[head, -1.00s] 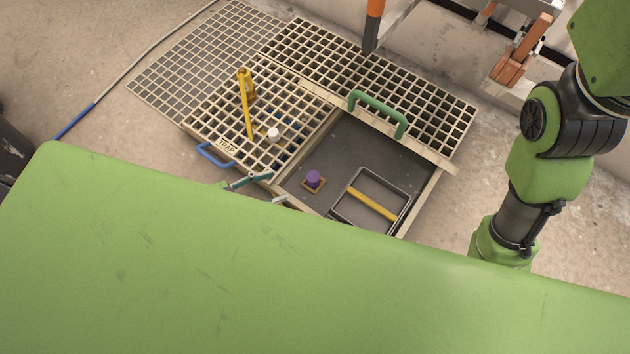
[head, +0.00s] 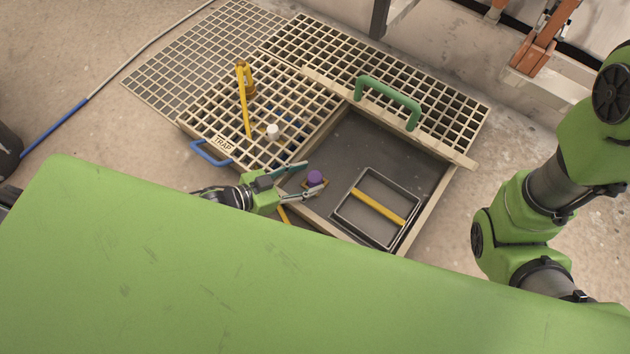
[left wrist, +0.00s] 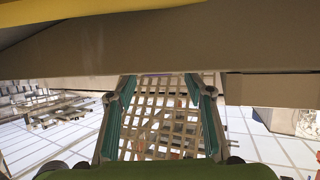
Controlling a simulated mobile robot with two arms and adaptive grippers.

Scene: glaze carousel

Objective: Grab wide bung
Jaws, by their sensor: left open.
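A smaller white bung-like piece (head: 272,131) sits on the grating to the left. My right gripper is out of view.
A dark tray with a yellow bar (head: 378,207) lies in the pit right of the bung. A green handle (head: 388,98) stands at the pit's back edge. A yellow upright tool (head: 243,95) and a blue handle (head: 208,153) are at the left grating. A beam (left wrist: 160,50) crosses the left wrist view.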

